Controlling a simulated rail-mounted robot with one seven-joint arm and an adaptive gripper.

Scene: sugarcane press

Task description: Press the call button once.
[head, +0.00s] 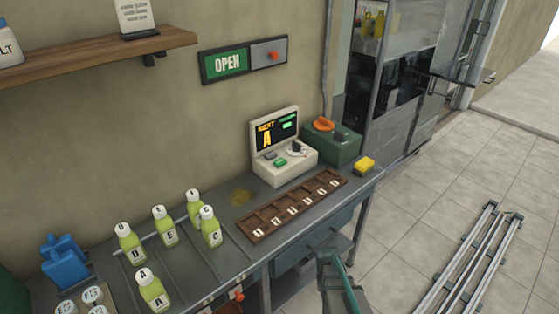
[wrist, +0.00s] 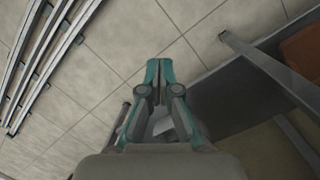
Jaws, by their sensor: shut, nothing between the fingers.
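A beige console (head: 285,172) stands at the back right of the grey bench. Its dark screen (head: 278,131) shows orange text with a large letter A and a small green patch. A green button (head: 281,162) sits on its front panel, beside a dark knob or dial; no label marks the call button clearly. My gripper (head: 328,256) is in front of the bench's front edge, low and apart from the console. In the wrist view my gripper (wrist: 159,64) is shut and empty, over the tiled floor.
A wooden slotted tray (head: 291,206) lies in front of the console. Several lettered bottles (head: 165,227) stand left. Floor rails (head: 466,262) lie at right.

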